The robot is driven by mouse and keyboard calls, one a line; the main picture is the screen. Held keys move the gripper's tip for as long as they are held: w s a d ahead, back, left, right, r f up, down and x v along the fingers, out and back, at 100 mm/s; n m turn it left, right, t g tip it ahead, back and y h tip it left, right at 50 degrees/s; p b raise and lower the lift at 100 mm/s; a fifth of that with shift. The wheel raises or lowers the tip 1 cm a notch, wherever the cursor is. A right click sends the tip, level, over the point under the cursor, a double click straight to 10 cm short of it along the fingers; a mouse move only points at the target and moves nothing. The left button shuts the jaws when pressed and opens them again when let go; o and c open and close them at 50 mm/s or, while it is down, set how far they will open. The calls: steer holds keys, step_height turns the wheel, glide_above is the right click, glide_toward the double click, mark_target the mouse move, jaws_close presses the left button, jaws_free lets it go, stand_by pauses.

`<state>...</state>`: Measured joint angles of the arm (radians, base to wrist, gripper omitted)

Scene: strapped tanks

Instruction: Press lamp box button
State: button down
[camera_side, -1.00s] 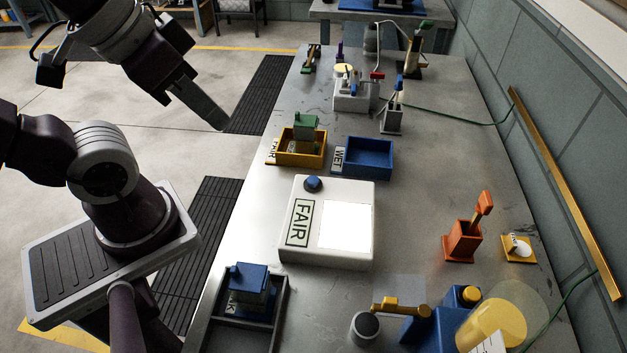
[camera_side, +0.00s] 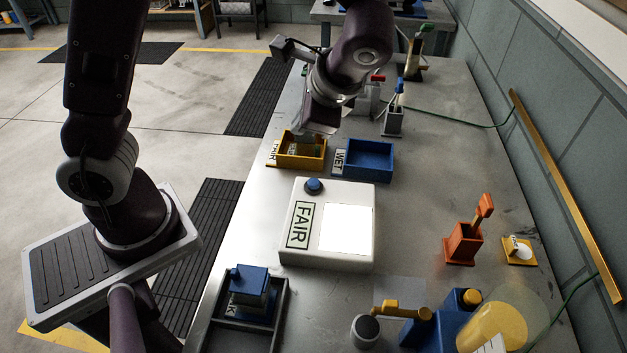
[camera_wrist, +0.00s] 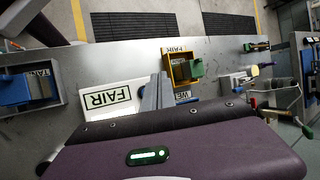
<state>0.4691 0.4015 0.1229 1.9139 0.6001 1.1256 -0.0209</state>
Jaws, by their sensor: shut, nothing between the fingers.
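The lamp box is a white box (camera_side: 302,255) with a FAIR label, a lit white panel (camera_side: 347,228) and a blue button (camera_side: 314,185) at its far left corner.
The yellow tray (camera_side: 301,164), holding a green-topped item, and the blue tray (camera_side: 369,160) stand just beyond the box. A dark tray (camera_side: 280,312) with a blue-topped item is in front. An orange holder (camera_side: 462,244) stands right. Bare bench lies right of the box.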

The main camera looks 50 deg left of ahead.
mark_target(317, 184)
steer(key=w+f, duration=0.1)
steer(key=w+f+m+y, duration=0.2)
steer(key=shift+d+f, duration=0.3)
steer(key=shift+f, duration=0.05)
steer(key=shift+f, duration=4.4)
steer(key=shift+f, duration=0.4)
steer(key=shift+f, duration=0.5)
steer(key=shift+r, duration=0.9)
